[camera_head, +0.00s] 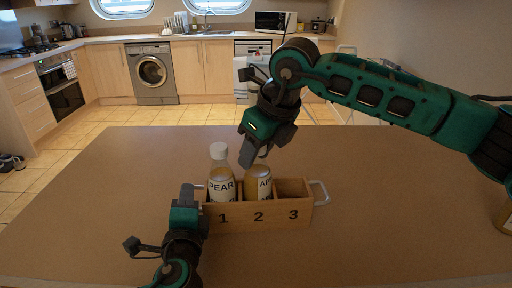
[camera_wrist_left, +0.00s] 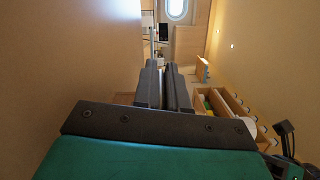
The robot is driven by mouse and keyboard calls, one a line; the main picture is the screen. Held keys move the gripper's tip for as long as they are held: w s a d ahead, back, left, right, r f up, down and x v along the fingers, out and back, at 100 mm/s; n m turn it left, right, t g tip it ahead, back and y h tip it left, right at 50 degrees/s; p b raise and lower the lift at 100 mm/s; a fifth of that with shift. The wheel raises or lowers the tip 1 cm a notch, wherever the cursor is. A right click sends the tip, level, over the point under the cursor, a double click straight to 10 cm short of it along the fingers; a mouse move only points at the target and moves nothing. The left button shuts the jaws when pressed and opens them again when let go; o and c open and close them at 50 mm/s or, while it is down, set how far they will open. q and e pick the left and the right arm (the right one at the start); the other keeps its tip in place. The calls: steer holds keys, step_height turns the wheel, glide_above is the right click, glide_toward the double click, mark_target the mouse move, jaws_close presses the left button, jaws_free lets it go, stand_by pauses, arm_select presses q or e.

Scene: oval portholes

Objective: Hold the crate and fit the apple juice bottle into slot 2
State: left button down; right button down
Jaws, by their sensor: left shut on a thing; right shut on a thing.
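The wooden crate (camera_head: 265,219) stands on the table, its front marked 1, 2 and 3. The pear bottle (camera_head: 220,184), white-capped, is upright in slot 1. The apple juice bottle (camera_head: 263,184) is in slot 2, about as low as the pear bottle; the crate wall hides its base. My right gripper (camera_head: 254,155) is shut on its top and hides its neck and cap. Slot 3 is empty. My left gripper (camera_head: 191,190) is shut at the crate's left handle, mostly hidden. Its fingers (camera_wrist_left: 165,88) and the crate (camera_wrist_left: 237,105) show in the left wrist view.
The brown table (camera_head: 390,220) is clear around the crate. A partly cut-off container (camera_head: 504,218) stands at the right edge. Kitchen counters and a washing machine (camera_head: 152,72) are far behind.

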arm_select(q)
steer(key=shift+f, duration=0.15)
arm_select(e)
steer(key=shift+f, duration=0.1)
steer(key=c, duration=0.6)
jaws_free()
steer(key=shift+f, duration=0.1)
steer(key=v, duration=1.2)
steer(key=shift+d, duration=0.1)
arm_select(q)
steer(key=c, duration=1.1)
jaws_free()
